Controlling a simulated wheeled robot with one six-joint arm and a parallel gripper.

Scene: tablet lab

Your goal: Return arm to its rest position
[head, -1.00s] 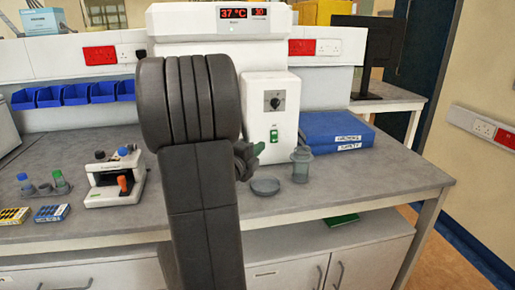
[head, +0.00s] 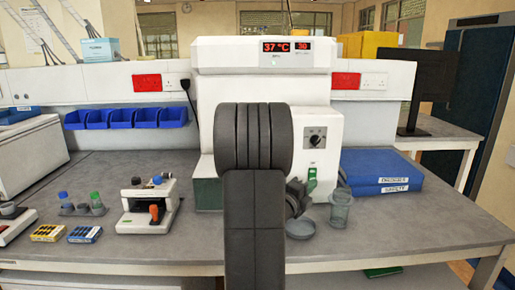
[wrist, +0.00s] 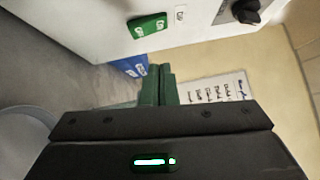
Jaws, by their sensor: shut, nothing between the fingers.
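My arm (head: 255,190) stands upright in the middle of the head view, in front of the white machine with the 37 °C display. My gripper shows only in part to the right of the arm, near the machine's green switch and the small dish; the arm hides the rest. In the wrist view, the gripper's two green fingers (wrist: 158,85) are closed together with nothing between them. They point towards the white machine (wrist: 85,22) and its green switch (wrist: 147,25), apart from both.
A round dish (head: 300,229) and a grey cup (head: 341,208) stand right of the arm. Blue binders (head: 378,172) lie behind them. A small white device (head: 150,205) and bottles stand to the left. Bare bench (head: 425,230) shows at front right.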

